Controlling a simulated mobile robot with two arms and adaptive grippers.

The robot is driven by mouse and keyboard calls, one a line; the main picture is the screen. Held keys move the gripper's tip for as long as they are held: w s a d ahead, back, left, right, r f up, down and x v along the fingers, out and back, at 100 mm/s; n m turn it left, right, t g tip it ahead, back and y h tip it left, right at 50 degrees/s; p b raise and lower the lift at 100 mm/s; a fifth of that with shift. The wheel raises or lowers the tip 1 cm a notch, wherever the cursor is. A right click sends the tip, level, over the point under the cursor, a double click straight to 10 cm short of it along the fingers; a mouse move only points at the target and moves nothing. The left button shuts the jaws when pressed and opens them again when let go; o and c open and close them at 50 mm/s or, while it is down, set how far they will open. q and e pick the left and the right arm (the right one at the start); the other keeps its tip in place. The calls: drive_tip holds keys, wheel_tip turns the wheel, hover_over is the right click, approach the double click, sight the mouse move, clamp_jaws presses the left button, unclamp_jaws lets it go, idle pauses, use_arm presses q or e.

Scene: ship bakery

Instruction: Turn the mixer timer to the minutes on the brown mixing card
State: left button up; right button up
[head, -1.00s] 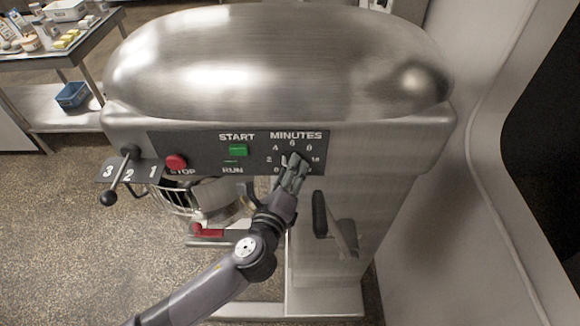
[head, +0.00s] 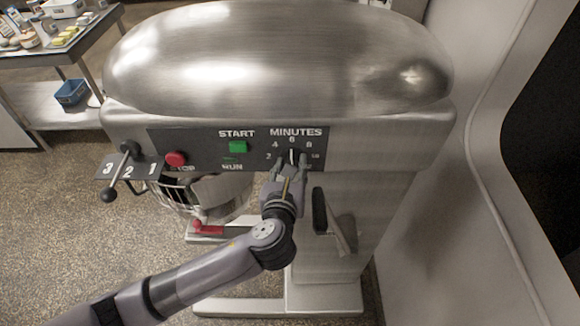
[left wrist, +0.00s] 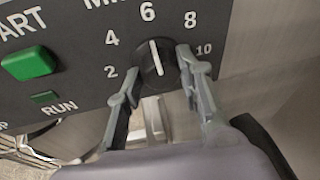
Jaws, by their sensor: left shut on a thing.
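The mixer timer is a round black knob (left wrist: 158,68) with a white pointer line, under the word MINUTES on the dark panel (head: 200,148). In the left wrist view its pointer aims nearly straight up, close to the 6. The numbers 2, 4, 6, 8 and 10 show around it. My left gripper (left wrist: 155,72) has one finger on each side of the knob and is shut on it. In the head view the left gripper (head: 289,160) covers the lower part of the knob. The brown mixing card is not in view. My right gripper is not in view.
The panel also has a green START button (head: 238,147), a red STOP button (head: 176,159) and a speed lever (head: 122,172) at left. The bowl guard (head: 180,200) is below. A wall (head: 460,200) stands close at right. A table with a blue bin (head: 70,93) is at the far left.

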use_arm(q)
drive_tip(key=shift+w+r+m, duration=0.2)
drive_tip(key=shift+r+m, duration=0.2)
drive_tip(key=o, duration=1.2)
drive_tip(key=shift+w+f, duration=0.1)
drive_tip(key=shift+f, duration=0.25)
drive_tip(key=shift+c, duration=0.2)
drive_tip(key=v, duration=1.2)
drive_tip(key=shift+d, duration=0.1)
